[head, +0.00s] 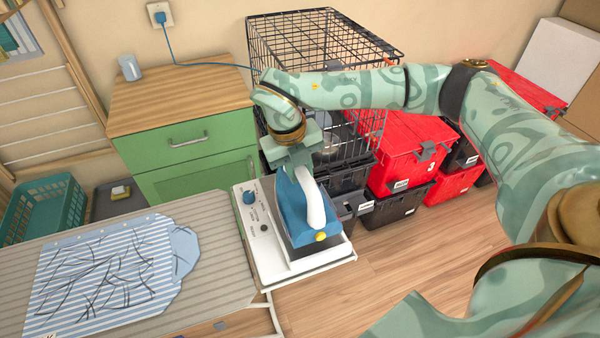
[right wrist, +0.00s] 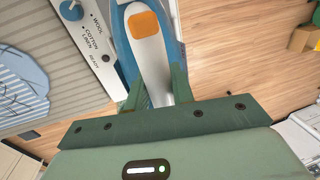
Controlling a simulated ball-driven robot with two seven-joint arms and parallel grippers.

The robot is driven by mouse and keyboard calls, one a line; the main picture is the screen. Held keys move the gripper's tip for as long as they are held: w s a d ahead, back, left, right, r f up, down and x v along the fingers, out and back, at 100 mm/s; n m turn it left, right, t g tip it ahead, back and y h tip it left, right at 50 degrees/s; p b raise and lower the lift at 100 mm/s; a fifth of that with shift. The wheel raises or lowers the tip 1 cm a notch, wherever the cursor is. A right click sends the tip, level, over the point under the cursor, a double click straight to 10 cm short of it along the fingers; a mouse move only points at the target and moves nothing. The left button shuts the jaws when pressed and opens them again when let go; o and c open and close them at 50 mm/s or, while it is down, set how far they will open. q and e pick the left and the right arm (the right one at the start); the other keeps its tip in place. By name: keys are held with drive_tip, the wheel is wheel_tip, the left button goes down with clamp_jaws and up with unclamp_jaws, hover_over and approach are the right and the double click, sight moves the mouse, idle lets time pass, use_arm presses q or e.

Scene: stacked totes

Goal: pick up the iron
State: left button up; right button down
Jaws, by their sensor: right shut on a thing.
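The iron (head: 294,212) has a blue body, a white handle and a yellow knob. It is over its white base station (head: 264,240), which has a blue dial; whether it touches the base I cannot tell. My right gripper (head: 297,165) comes down from above and is shut on the iron's white handle. In the right wrist view the two green fingers (right wrist: 156,88) sit on either side of the handle (right wrist: 150,58), which has an orange patch. The fingers partly hide the rear of the iron. My left gripper is not in view.
The ironing board (head: 215,215) with a striped blue shirt (head: 105,265) lies at left. A green cabinet (head: 190,140) stands behind it. A black wire crate (head: 320,40) and red and black totes (head: 405,150) stand behind and right. Bare floor (head: 400,250) lies right of the base.

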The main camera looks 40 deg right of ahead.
sight(308, 180)
drive_tip(key=s+r, duration=0.1)
drive_tip(key=r, duration=0.1)
drive_tip(key=s+a+r+p, duration=0.1)
drive_tip(key=s+r, duration=0.1)
drive_tip(key=s+a+r, duration=0.1)
drive_tip(key=r, duration=0.1)
drive_tip(key=shift+s+p, duration=0.3)
drive_tip(key=shift+p, duration=0.1)
drive_tip(key=s+a+r, duration=0.3)
drive_tip(key=s, duration=0.4)
drive_tip(key=shift+s+a+r+p, duration=0.15)
drive_tip(key=shift+s+a+p, duration=0.15)
drive_tip(key=shift+p, duration=0.1)
drive_tip(key=c, duration=1.7)
unclamp_jaws()
drive_tip(key=shift+c, duration=0.2)
drive_tip(key=c, duration=0.3)
